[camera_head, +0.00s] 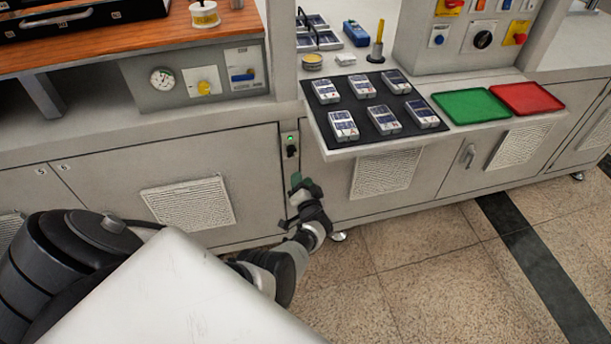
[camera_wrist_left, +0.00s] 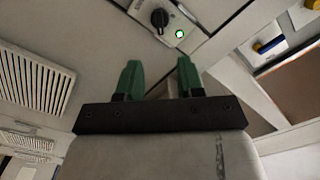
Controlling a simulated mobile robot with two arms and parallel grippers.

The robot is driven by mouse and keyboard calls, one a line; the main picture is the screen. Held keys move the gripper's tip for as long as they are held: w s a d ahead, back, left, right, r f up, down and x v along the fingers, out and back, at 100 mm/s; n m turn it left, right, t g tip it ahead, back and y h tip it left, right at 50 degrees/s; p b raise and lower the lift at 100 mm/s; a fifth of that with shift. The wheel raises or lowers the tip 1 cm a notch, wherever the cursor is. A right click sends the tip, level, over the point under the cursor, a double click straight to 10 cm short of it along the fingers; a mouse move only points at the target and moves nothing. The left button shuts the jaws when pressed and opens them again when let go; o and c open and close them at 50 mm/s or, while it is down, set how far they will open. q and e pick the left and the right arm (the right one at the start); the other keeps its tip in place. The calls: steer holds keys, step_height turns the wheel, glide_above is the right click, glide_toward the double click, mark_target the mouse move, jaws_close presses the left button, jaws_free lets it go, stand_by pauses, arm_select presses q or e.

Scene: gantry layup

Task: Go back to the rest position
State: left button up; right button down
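My left gripper (camera_head: 299,183) reaches toward the cabinet front, just below a small panel with a black rotary switch (camera_head: 291,151) and a lit green lamp (camera_head: 290,138). In the left wrist view the gripper (camera_wrist_left: 160,78) has its two green fingers apart with nothing between them. The switch (camera_wrist_left: 159,18) and the green lamp (camera_wrist_left: 179,33) show beyond the fingertips, and the fingers look clear of the switch. My right gripper is not in either view.
A black mat (camera_head: 358,133) with several grey-and-blue devices lies on the counter. A green tray (camera_head: 470,106) and a red tray (camera_head: 527,97) lie to its right. A wooden worktop (camera_head: 130,45) is at upper left. The tiled floor (camera_head: 430,270) at lower right is clear.

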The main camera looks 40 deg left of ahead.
arm_select(q)
steer(key=s+d+f+m+g+h, duration=0.15)
steer(key=s+d+f+h, duration=0.4)
steer(key=s+f, duration=0.55)
steer(key=s+d+f+m+g+h, duration=0.1)
steer(key=s+d+f+m+h, duration=0.2)
steer(key=s+d+f+h, duration=0.55)
steer(key=s+f+g, duration=0.4)
steer(key=s+f, duration=0.1)
steer(key=s, duration=1)
steer(key=s+f+n+g, duration=0.1)
steer(key=s+f+g, duration=0.3)
steer(key=s, duration=1)
steer(key=shift+s+d+f, duration=0.35)
steer(key=shift+s+f, duration=0.05)
steer(key=shift+f, duration=0.45)
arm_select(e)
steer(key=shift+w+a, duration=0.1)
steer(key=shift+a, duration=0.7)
